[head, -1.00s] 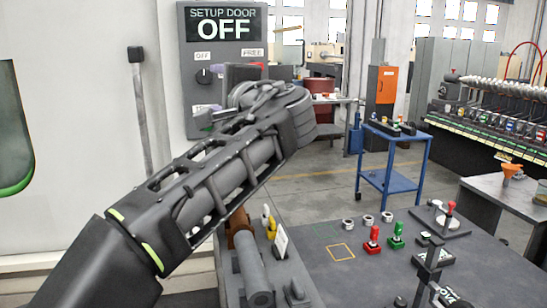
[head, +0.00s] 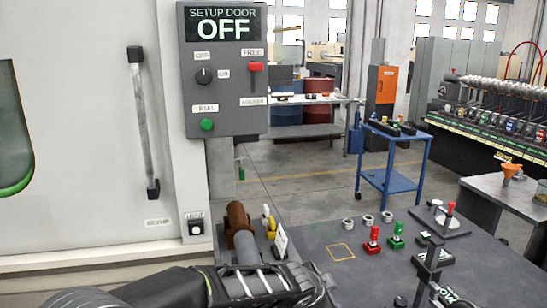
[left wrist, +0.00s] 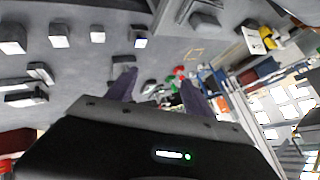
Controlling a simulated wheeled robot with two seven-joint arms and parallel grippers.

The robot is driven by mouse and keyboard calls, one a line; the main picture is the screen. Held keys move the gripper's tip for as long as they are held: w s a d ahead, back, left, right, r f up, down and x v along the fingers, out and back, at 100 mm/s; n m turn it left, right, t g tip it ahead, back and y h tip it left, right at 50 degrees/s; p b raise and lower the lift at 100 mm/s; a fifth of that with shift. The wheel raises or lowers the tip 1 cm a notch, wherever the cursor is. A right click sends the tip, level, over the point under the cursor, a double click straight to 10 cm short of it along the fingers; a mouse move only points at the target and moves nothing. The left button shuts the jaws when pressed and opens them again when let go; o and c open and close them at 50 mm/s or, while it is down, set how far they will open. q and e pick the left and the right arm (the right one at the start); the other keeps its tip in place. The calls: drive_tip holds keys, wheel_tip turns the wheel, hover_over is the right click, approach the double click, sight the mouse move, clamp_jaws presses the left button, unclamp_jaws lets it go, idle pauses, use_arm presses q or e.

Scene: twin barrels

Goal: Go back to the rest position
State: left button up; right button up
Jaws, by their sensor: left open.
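My left arm (head: 215,287) lies low along the bottom edge of the head view, in front of the machine and the near edge of the dark table. Its gripper cannot be made out there. In the left wrist view my left gripper (left wrist: 158,88) has its two fingers spread apart, with nothing seen between them. Several small dark blocks and a yellow square outline show beyond the fingers. My right gripper is in neither view.
A control panel (head: 222,70) reading SETUP DOOR OFF, with a black knob, red lever and green button, stands beside a door handle (head: 143,120). A brown and grey pipe part (head: 239,218) stands near my arm. The dark table (head: 345,275) holds red and green pieces.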

use_arm(q)
drive_tip(key=s+a+f+n+g, duration=0.1)
drive_tip(key=s+a+f+n, duration=0.2)
drive_tip(key=s+f, duration=0.35)
drive_tip(key=s+a+f+n+g, duration=0.2)
drive_tip(key=s+a+f+n, duration=0.1)
drive_tip(key=f, duration=0.7)
drive_tip(key=s+a+f+n+g, duration=0.1)
drive_tip(key=s+a+f+n, duration=0.2)
drive_tip(key=s+f, duration=0.35)
drive_tip(key=s+a+f+n+g, duration=0.1)
drive_tip(key=s+a+f+n, duration=0.2)
drive_tip(key=s+a+f, duration=0.2)
drive_tip(key=s+a+f+n+g+y, duration=0.1)
drive_tip(key=s+a+f+n, duration=0.3)
drive_tip(key=s, duration=0.8)
wheel_tip(320, 180, down, 3)
drive_tip(key=shift+s+a+f+g, duration=0.15)
drive_tip(key=shift+s+a+g, duration=0.15)
drive_tip(key=shift+a+g, duration=0.6)
